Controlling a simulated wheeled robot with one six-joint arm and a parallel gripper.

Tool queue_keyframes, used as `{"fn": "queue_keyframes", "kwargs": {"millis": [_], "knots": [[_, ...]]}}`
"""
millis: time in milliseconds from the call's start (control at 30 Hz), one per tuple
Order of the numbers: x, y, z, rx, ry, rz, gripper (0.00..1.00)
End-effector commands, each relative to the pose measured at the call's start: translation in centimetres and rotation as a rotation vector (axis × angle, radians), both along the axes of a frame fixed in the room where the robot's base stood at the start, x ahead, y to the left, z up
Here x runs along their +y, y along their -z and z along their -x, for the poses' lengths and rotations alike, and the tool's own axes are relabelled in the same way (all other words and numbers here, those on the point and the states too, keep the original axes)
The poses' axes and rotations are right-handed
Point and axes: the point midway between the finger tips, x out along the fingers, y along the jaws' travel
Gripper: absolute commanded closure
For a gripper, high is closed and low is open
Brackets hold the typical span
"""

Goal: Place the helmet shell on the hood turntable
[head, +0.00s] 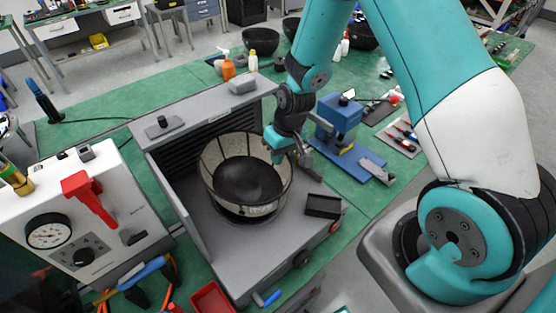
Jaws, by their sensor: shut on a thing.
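The helmet shell (270,202) is an open, bowl-like piece with a dark inside and a pale beige wall. It stands open side up inside the grey hood (168,187). My gripper (279,152) is shut on the shell's rim at its upper right side. The hood turntable (243,219) is mostly hidden under the shell; only a dark edge shows below it. I cannot tell whether the shell touches the turntable or hangs just above it.
A small black tray (323,205) lies on the hood floor at right. A white panel with a gauge and red lever (88,200) stands left. A blue press (339,116) is right of the hood. Orange bottle (228,67) and dark bowls (260,41) stand behind.

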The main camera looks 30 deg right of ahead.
Motion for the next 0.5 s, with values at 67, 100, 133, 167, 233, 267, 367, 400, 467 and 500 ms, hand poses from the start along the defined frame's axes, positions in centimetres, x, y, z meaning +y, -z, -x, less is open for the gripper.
{"fn": "queue_keyframes", "kwargs": {"millis": [67, 100, 133, 167, 233, 267, 367, 400, 467, 500], "knots": [[-0.09, -0.04, -0.07, -0.002, 0.002, 0.000, 1.00], [-0.11, -0.10, -0.05, -0.002, 0.002, 0.000, 1.00], [-0.12, -0.10, -0.05, -0.002, 0.002, 0.000, 1.00], [-0.12, -0.12, -0.05, -0.002, 0.002, 0.000, 1.00], [-0.09, -0.03, -0.05, -0.002, 0.001, 0.000, 1.00], [-0.07, 0.08, -0.04, -0.001, 0.001, 0.000, 1.00], [-0.06, 0.22, -0.04, -0.001, 0.001, 0.000, 0.87], [-0.06, 0.19, -0.04, -0.001, 0.001, 0.000, 0.78], [-0.06, 0.19, -0.04, -0.001, 0.001, 0.000, 0.69], [-0.06, 0.19, -0.03, -0.001, 0.001, 0.000, 0.69]]}}
